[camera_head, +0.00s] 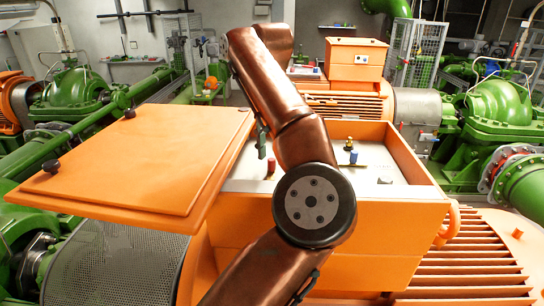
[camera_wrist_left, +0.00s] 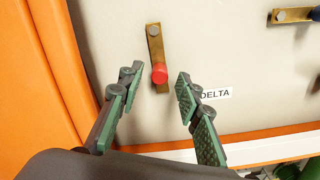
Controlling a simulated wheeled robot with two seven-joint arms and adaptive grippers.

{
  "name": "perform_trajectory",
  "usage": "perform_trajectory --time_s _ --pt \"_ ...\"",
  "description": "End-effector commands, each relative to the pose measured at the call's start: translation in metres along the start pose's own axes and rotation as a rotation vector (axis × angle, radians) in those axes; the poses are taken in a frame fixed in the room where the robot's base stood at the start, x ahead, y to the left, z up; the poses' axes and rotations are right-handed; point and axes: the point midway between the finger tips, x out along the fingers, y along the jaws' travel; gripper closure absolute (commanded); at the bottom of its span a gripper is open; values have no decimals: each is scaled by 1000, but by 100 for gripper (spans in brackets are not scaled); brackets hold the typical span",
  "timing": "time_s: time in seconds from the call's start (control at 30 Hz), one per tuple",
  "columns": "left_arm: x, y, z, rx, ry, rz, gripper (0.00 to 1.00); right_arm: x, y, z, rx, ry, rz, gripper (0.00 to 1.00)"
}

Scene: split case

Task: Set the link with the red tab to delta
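The link (camera_wrist_left: 154,45) is a short brass bar with a grey bolt at its upper end and a red tab (camera_wrist_left: 159,74) at its lower end. The red tab also shows in the head view (camera_head: 271,166). The white DELTA label (camera_wrist_left: 216,95) lies to the right of and below the red tab, partly covered by a finger. My left gripper (camera_wrist_left: 157,86) is open, with its green-padded fingers on either side of the red tab and apart from it. In the head view only a green finger (camera_head: 262,141) shows beside my arm. My right gripper is not in view.
A second brass link (camera_wrist_left: 292,15) with a blue tab (camera_head: 353,157) sits on the same pale panel. Orange case walls (camera_head: 415,160) surround the panel. The open orange lid (camera_head: 140,165) lies to the left. My brown arm crosses in front and hides part of the case.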

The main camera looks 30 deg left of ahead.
Motion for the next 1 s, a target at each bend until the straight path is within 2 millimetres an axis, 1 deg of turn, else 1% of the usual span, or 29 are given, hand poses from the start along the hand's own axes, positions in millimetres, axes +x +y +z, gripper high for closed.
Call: perform_trajectory --time_s 0.03,0.2,0.4,0.6,1.0 --pt "-12 0 0 5 -7 -1 68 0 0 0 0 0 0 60" --pt "-37 0 0 5 -7 -1 68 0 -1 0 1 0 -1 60" --pt "-52 0 0 2 -1 -1 68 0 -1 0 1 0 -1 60" --pt "-58 0 0 1 -3 1 68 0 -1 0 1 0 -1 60" --pt "-58 0 0 1 -2 1 68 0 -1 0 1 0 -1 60"
